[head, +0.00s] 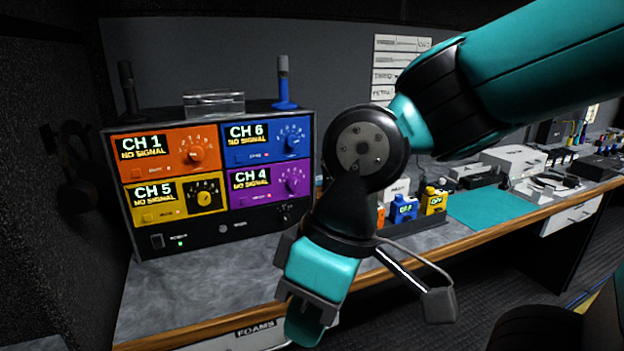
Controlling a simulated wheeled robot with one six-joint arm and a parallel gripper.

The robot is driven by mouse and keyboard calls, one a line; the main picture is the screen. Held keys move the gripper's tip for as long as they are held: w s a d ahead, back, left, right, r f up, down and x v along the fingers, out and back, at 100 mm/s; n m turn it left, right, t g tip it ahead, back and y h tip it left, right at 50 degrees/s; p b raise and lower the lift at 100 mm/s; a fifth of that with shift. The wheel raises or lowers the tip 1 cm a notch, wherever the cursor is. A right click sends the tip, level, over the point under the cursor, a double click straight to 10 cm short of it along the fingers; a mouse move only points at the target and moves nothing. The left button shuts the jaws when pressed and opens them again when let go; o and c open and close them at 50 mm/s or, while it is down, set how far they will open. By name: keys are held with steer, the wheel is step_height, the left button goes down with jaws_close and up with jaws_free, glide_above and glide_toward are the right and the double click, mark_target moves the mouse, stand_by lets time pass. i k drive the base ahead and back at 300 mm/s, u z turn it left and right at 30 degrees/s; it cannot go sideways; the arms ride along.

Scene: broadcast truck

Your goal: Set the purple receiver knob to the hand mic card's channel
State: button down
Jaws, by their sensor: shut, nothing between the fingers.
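The receiver rack (215,225) stands on the bench at the left with orange, blue, yellow and purple panels. The purple panel (243,197) is at its lower right; its display reads CH 4 NO SIGNAL. The purple receiver knob (291,187) is at the panel's right side, unobstructed. My gripper (306,318) is shut and empty. It points down in front of the bench edge, below and apart from the knob. Pale paper strips with writing (400,60) hang on the back wall, partly covered by my arm; I cannot tell whether the hand mic card is among them.
A blue microphone (283,85) and a clear box (214,103) stand on the rack. Blue (404,209) and yellow (434,201) packs stand in a dark holder behind my arm. A teal mat (490,208) lies to the right. The bench before the rack is clear.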

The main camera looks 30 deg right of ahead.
mark_target(294, 182)
steer(key=z, duration=1.3)
steer(key=k, duration=0.7)
steer(key=u, duration=0.8)
steer(key=i, duration=1)
